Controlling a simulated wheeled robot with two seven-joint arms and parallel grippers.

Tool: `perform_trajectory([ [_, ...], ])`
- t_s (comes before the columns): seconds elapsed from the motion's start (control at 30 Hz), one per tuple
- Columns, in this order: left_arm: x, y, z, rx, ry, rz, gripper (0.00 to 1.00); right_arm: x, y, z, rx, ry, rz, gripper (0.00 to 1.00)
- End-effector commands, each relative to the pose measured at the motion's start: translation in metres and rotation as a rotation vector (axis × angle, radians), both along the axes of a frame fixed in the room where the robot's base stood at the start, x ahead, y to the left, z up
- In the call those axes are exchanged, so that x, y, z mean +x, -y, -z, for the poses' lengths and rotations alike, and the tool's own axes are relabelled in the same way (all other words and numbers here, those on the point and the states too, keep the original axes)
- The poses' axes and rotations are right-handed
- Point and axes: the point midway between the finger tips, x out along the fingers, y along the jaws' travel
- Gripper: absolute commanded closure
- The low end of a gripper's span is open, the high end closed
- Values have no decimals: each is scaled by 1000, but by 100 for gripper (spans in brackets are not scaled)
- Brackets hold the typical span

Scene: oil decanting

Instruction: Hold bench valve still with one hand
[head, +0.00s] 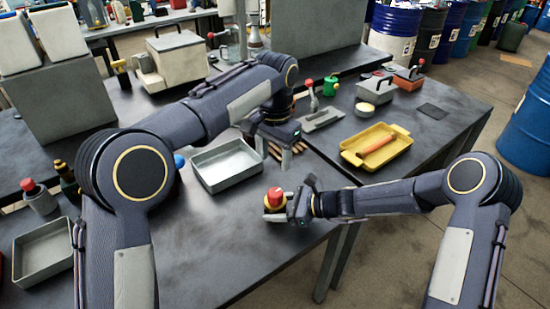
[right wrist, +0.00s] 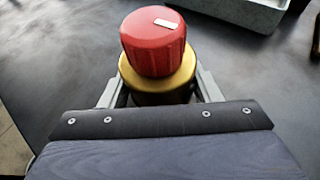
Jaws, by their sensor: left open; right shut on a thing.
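The bench valve (head: 274,199) has a red knob on top and a yellow-gold collar below. It stands upright near the front edge of the dark table. My right gripper (head: 277,215) is shut on it from the right. In the right wrist view the valve (right wrist: 158,45) sits between the two grey fingers of the right gripper (right wrist: 163,95), its lower body hidden by the gripper. My left gripper (head: 286,158) is open, higher up and farther back, over the table beside the metal tray. No object shows between its fingers.
A grey metal tray (head: 222,182) lies left of my left gripper. A yellow tray (head: 402,146) with an orange-handled item is at the right. A grey bin (head: 43,262) and a red-capped bottle (head: 38,200) are at left. The front middle of the table is clear.

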Motion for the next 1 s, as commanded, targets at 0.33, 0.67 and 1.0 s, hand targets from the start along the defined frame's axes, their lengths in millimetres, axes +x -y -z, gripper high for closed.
perform_trajectory([
  [0.33, 0, 0, 0, 0, 0, 0, 52, 0, 0, 0, 0, 0, 0, 21],
  [0.67, 0, 0, 1, 0, 0, 0, 52, 0, 2, -1, 0, 0, 1, 18],
  [1.0, 0, 0, 1, 0, 0, 0, 52, -13, 53, -22, -2, 2, 4, 18],
])
